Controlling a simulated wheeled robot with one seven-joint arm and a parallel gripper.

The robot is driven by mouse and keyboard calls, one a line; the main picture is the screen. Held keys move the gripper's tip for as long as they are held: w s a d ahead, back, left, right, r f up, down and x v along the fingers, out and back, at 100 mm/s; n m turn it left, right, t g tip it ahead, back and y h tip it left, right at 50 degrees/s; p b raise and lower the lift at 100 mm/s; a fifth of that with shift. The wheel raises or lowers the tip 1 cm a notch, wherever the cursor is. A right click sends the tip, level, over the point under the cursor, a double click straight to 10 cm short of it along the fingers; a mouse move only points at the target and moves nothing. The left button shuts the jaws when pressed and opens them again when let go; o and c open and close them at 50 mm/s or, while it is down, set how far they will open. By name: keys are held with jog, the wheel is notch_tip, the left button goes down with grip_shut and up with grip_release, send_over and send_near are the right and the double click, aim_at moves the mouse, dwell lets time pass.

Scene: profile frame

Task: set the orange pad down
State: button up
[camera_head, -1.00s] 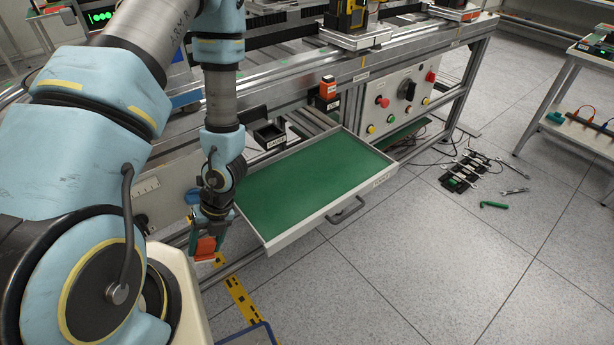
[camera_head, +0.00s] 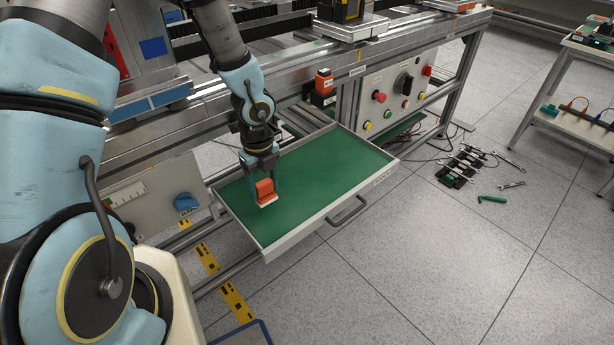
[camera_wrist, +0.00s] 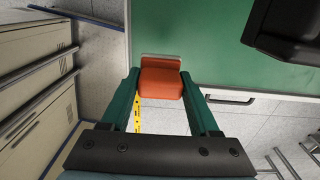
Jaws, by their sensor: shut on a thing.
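The orange pad (camera_head: 264,190) is a small orange block with a pale edge along its underside. My gripper (camera_head: 263,178) is shut on it, over the left part of an open drawer (camera_head: 330,215) lined in green. The wrist view shows the pad (camera_wrist: 161,80) between the two green fingers (camera_wrist: 160,95), with its pale strip on the far side. I cannot tell whether the pad touches the green liner or hangs a little above it.
The drawer has a pale raised rim and a dark handle (camera_head: 347,211) at its front. Its green floor to the right of the pad is bare. A control panel (camera_head: 395,97) with buttons stands behind. Tools (camera_head: 470,165) lie on the floor at the right.

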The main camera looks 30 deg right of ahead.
jog(key=shift+w+d+r, duration=0.1)
jog(key=shift+w+d, duration=0.15)
jog(key=shift+d, duration=0.2)
notch_tip(320, 180, down, 9)
jog(key=shift+w+d+f+b, duration=0.1)
jog(key=shift+f+b, duration=0.1)
jog(key=shift+b, duration=0.1)
jog(key=o, duration=1.2)
